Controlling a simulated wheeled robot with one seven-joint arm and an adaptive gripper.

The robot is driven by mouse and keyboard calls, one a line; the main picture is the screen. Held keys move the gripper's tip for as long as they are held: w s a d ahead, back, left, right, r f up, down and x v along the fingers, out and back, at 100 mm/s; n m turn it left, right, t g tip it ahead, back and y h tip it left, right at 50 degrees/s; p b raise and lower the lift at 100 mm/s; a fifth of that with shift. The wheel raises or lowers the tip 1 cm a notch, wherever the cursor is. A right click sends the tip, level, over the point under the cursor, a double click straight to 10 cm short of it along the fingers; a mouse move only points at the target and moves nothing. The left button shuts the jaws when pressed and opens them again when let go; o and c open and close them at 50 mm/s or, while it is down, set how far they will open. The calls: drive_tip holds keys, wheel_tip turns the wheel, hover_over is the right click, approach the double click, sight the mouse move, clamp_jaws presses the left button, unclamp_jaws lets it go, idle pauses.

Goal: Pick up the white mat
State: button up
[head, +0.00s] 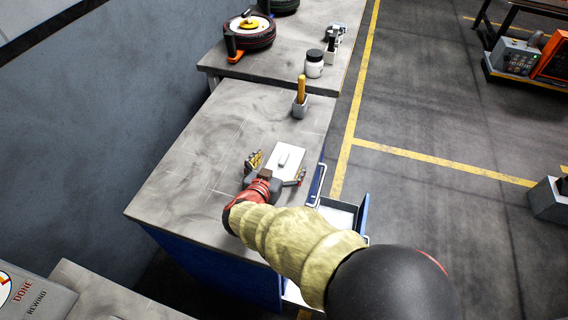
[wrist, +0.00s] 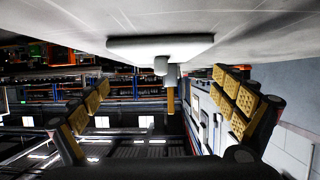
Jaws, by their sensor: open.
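The white mat (head: 290,151) lies flat on the grey worktop near its right edge. It has a small handle-like raised piece on its middle. In the wrist view, which looks upside down, the mat (wrist: 140,47) is a thin white slab seen edge-on at the top. My gripper (head: 277,171) is open, with its fingers spread at the mat's near end. No contact with the mat can be made out. In the wrist view my gripper (wrist: 162,84) shows yellow padded fingers wide apart with nothing held between them.
A grey holder with a yellow-handled tool (head: 301,92) stands beyond the mat. An open drawer (head: 337,216) sticks out at the right. The worktop (head: 185,160) to the left is clear.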

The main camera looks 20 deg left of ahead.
sight(283, 159)
drive_tip(key=b+x, duration=0.1)
drive_tip(key=x, duration=0.3)
drive_tip(key=shift+a+f+b, duration=0.1)
drive_tip(key=shift+b, duration=0.2)
drive_tip(key=shift+c, duration=0.8)
drive_tip(key=c, duration=1.8)
